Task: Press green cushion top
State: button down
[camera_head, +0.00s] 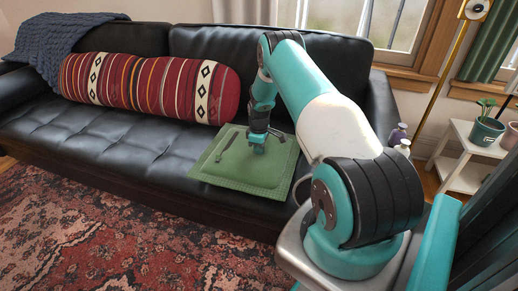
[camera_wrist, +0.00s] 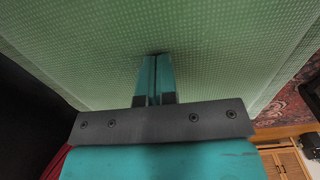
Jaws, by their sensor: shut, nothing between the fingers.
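The green cushion (camera_head: 232,172) lies flat on the black sofa seat, near its right end and front edge. My gripper (camera_head: 259,149) is over the cushion's top, pointing down, right of its middle in the head view. In the wrist view the green cushion's textured surface (camera_wrist: 80,50) fills most of the picture. The shut fingers (camera_wrist: 157,58) reach to that surface, and a small dark dent or shadow shows at their tips. Nothing is held between them. The fingertips appear to touch the cushion.
A red striped bolster (camera_head: 150,88) lies along the back of the black sofa (camera_head: 90,130). A blue knit blanket (camera_head: 62,40) drapes over the left end. A white side table (camera_head: 465,165) with a potted plant (camera_head: 485,132) stands at the right. A patterned rug (camera_head: 110,240) covers the floor.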

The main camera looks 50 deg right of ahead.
notch_tip(320, 180, up, 14)
jog(key=p, duration=0.4)
dwell(0.6)
